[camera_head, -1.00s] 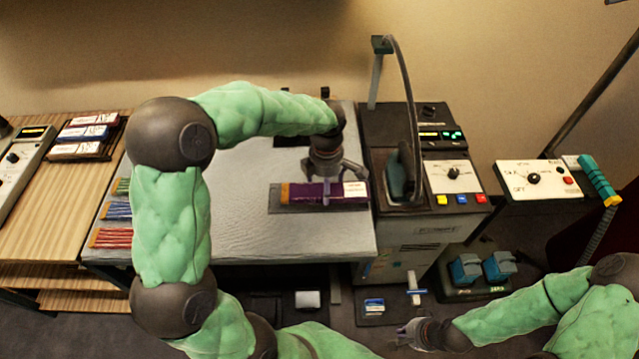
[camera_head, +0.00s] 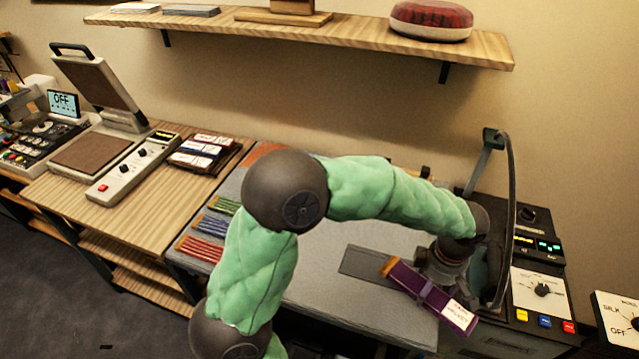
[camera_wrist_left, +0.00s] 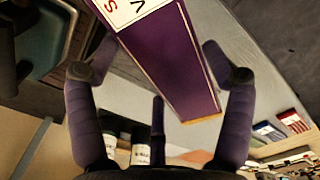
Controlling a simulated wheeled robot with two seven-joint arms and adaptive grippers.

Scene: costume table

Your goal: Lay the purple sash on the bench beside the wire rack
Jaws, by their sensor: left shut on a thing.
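The purple sash (camera_head: 425,291) is a folded flat bundle with a white label at one end and an orange edge at the other. My left gripper (camera_head: 428,289) is shut on it near its middle. The sash appears raised above the grey-topped bench, beside a dark flat pad (camera_head: 362,262). In the left wrist view the sash (camera_wrist_left: 168,55) lies between the two fingers of the gripper (camera_wrist_left: 160,76). My right gripper is out of view. I cannot pick out a wire rack for certain; a dark rack (camera_head: 222,166) with several labelled bundles stands on the wooden bench at left.
The wooden bench (camera_head: 88,205) holds a press (camera_head: 100,95) and a control box (camera_head: 135,168). Coloured bundles (camera_head: 202,249) lie on the grey bench's left side. A steamer-like machine (camera_head: 540,290) stands at right. A shelf (camera_head: 340,33) hangs above.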

